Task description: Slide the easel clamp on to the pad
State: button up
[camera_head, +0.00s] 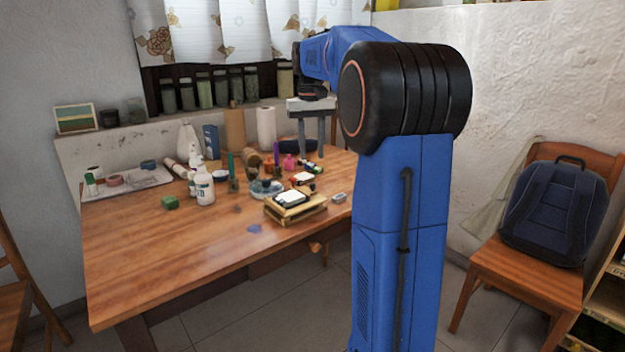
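A low pale-wood stand (306,217), which looks like the easel, sits near the right front part of the wooden table. A white pad-like block (291,197) lies on top of it, with dark parts around it. I cannot make out the clamp clearly at this size. My gripper (313,152) hangs at the back right of the table, pointing down, above and behind the stand and apart from it. Its two grey fingers are spread with a gap between them, and nothing shows in the gap.
A small grey block (339,197) lies right of the stand. The table's front left is clear. A chair (520,270) with a backpack (555,212) stands right.

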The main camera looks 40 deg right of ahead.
notch_tip(320, 180, down, 10)
jog(key=shift+d+r, duration=0.1)
dwell(0.4)
grip_shut()
